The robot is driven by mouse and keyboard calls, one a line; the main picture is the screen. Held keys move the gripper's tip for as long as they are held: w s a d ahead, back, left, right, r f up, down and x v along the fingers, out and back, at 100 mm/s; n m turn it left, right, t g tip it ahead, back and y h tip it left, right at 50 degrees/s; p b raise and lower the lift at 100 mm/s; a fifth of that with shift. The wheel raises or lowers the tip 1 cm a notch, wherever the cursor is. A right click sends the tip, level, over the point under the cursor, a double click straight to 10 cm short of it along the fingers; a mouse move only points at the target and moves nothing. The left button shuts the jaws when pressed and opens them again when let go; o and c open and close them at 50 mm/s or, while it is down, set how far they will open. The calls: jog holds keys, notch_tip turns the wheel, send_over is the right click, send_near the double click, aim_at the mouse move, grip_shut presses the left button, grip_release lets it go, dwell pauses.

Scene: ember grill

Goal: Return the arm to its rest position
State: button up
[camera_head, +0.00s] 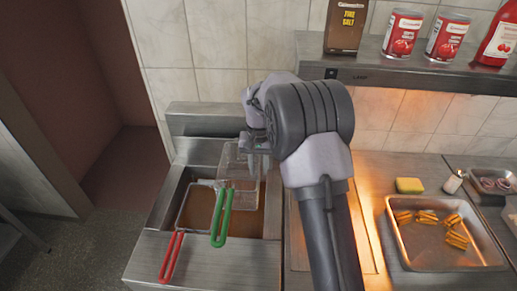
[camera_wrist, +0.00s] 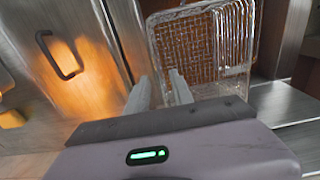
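My arm reaches up over the counter in the head view, and my gripper (camera_head: 258,160) points down at the back of the fryer. In the wrist view my gripper (camera_wrist: 161,78) has its two fingers apart with nothing seen between them. A wire fryer basket (camera_wrist: 205,50) lies just beyond the fingertips there; I cannot tell whether they touch. In the head view this basket (camera_head: 240,178), with a green handle (camera_head: 222,218), is at the back of the fryer, partly hidden by my gripper.
A second basket with a red handle (camera_head: 172,258) sits at the fryer's left. A metal tray (camera_head: 395,232) with several fried pieces and a yellow sponge (camera_head: 409,185) are right of my arm. A shelf (camera_head: 400,67) with cans and bottles runs along the wall, close to my arm.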

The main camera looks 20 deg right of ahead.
notch_tip(320, 180, up, 10)
jog(key=p, duration=0.2)
